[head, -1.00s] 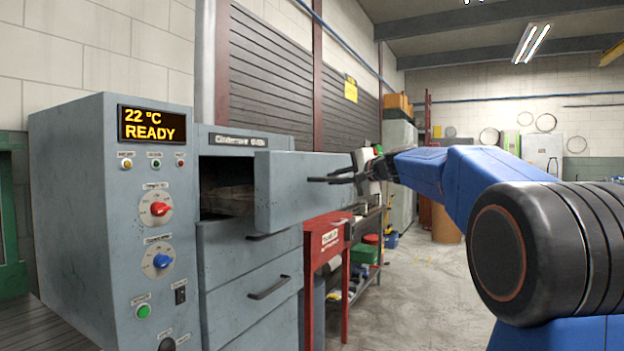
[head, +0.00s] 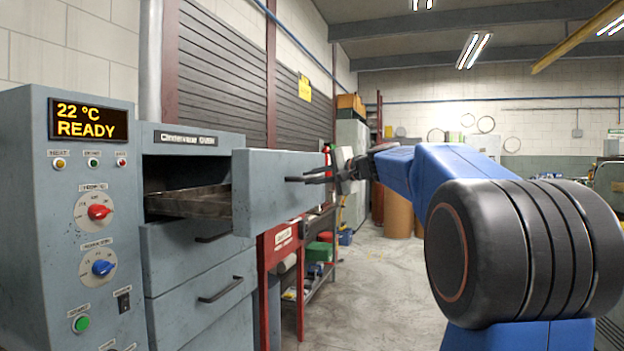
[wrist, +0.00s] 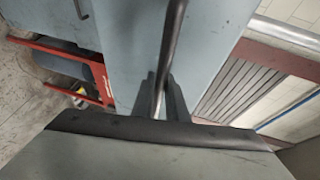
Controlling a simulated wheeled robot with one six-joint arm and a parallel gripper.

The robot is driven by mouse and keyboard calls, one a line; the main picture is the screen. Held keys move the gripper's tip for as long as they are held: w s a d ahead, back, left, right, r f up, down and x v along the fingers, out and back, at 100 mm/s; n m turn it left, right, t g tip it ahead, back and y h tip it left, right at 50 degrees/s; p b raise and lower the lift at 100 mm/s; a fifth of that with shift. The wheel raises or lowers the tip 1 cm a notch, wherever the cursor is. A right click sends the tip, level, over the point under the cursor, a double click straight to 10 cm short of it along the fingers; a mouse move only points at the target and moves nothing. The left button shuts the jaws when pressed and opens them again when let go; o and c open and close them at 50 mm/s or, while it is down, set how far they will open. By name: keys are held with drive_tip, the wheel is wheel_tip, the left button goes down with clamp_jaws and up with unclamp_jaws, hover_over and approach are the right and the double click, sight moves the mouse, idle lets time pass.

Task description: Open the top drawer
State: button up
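The top drawer of the grey oven is pulled out, with its front panel (head: 268,195) standing well clear of the cabinet. A dark metal tray (head: 190,202) shows behind the panel, in the gap. The drawer's dark bar handle (head: 303,179) is on the panel's outer face. My gripper (head: 340,174) is at the handle. In the wrist view, the fingers of my gripper (wrist: 160,100) lie on both sides of the handle bar (wrist: 171,45), shut on it. The grey panel (wrist: 125,40) is behind the bar.
Two closed lower drawers (head: 205,260) are below. The oven's control panel (head: 90,215) with knobs and a READY display stands left. A red bench (head: 283,240) is behind the drawer. The floor (head: 375,290) to the right is open.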

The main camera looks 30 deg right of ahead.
drive_tip(key=o, duration=0.4)
drive_tip(key=shift+c, duration=0.2)
drive_tip(key=shift+s, duration=0.1)
drive_tip(key=v, duration=1.7)
drive_tip(key=shift+s+f, duration=0.1)
drive_tip(key=s+a+f+n+g, duration=0.2)
drive_tip(key=s+a+f+g, duration=0.15)
drive_tip(key=a+f, duration=0.65)
drive_tip(key=s+a+f+n+g, duration=0.3)
drive_tip(key=s+a+f, duration=0.2)
drive_tip(key=a+f, duration=0.45)
drive_tip(key=s+a+f+n+g+h, duration=0.1)
drive_tip(key=s+f+n, duration=0.3)
drive_tip(key=s+f, duration=0.5)
drive_tip(key=s+a+f+n+g+h, duration=0.2)
drive_tip(key=s+f+n+h, duration=0.2)
drive_tip(key=s+f, duration=0.6)
wheel_tip(320, 180, down, 8)
drive_tip(key=shift+s, duration=0.2)
